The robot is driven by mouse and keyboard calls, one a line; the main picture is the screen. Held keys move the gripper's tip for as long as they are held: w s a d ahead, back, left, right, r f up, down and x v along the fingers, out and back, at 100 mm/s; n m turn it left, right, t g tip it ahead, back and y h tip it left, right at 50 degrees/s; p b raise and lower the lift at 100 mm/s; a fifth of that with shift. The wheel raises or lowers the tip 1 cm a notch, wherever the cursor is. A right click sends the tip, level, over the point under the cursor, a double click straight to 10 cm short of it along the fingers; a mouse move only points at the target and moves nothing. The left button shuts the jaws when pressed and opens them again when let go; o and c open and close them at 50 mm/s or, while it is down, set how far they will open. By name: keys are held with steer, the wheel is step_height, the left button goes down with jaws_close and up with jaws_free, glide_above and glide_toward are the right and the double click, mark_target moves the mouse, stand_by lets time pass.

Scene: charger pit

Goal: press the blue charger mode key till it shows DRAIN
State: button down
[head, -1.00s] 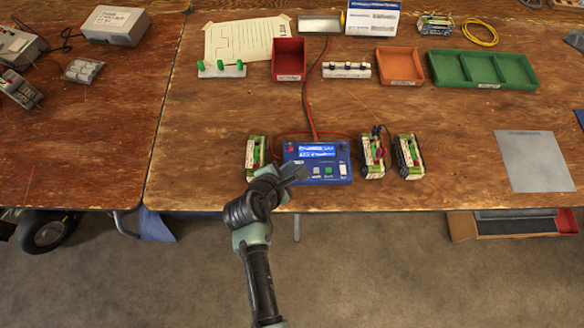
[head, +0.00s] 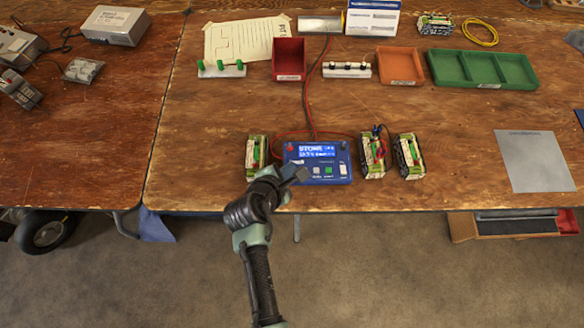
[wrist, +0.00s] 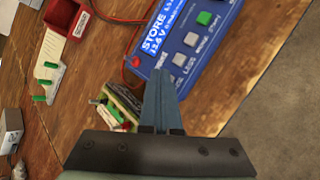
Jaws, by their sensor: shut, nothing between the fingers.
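The blue charger (head: 340,172) lies near the front edge of the bench. Its lit screen (head: 317,151) reads STORE on the top line, and about 13.6 V below in the wrist view (wrist: 160,32). My gripper (head: 302,174) is shut and empty, its tips over the lower left of the charger's front face. In the wrist view the fingertips (wrist: 160,75) lie over the end of the key row beside the MODE label, and they hide the key there. Whether they touch it I cannot tell. Two grey keys and a green key (wrist: 204,18) show beyond.
Battery packs stand left (head: 256,152) and right (head: 373,155) of the charger, close beside it. Red and black leads run behind it. Red, orange and green trays (head: 482,84) sit further back. A grey mat (head: 535,160) lies at right.

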steer(key=shift+r, duration=0.1)
steer(key=shift+r+p, duration=0.65)
steer(key=shift+p, duration=0.35)
step_height(320, 180, up, 5)
steer(key=p, duration=0.5)
steer(key=shift+r+p, duration=0.1)
steer(key=shift+p, duration=0.2)
